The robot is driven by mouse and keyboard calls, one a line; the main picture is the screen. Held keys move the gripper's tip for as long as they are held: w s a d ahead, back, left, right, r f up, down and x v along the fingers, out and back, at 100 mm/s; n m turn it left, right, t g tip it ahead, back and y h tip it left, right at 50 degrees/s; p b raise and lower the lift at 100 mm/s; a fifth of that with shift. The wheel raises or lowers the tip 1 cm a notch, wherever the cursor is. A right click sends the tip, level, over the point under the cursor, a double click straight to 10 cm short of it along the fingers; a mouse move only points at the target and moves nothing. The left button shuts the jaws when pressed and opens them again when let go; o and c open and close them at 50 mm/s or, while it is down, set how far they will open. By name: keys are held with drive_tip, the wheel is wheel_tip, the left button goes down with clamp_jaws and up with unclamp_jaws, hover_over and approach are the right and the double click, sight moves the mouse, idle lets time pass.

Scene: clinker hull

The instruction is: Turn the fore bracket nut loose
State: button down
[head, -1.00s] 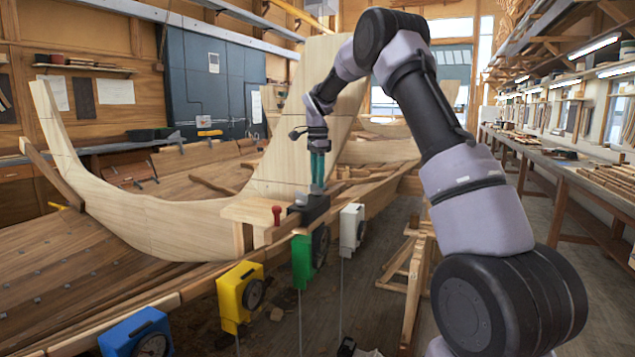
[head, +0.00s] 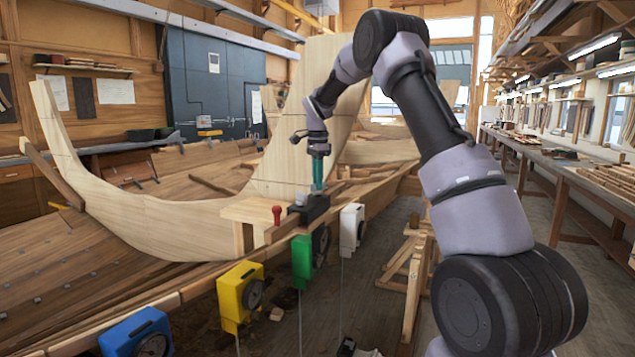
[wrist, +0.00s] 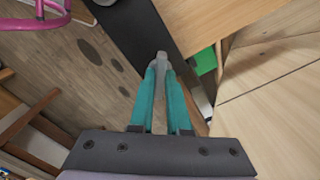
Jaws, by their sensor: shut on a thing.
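My gripper (head: 318,188) points straight down over a black bracket (head: 310,209) on the plank edge beside the pale curved timber. In the wrist view its teal fingers (wrist: 161,66) close together on a small grey piece, which looks like the nut (wrist: 162,57). The fingers hide most of that piece, and its thread cannot be seen. The black bracket runs below the fingertips in the wrist view (wrist: 150,25). In the head view the nut is too small to tell from the fingertips.
A red knob (head: 277,214) stands left of the bracket. Blue (head: 130,333), yellow (head: 236,296), green (head: 301,262) and white (head: 351,230) boxes hang along the plank edge. The pale curved timber (head: 180,225) rises close behind. The floor at right is partly clear.

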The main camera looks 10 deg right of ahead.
drive_tip(key=n, duration=0.4)
drive_tip(key=shift+n, duration=2.4)
drive_tip(key=c, duration=0.9)
unclamp_jaws()
wheel_tip(320, 180, up, 11)
drive_tip(key=shift+f, duration=0.1)
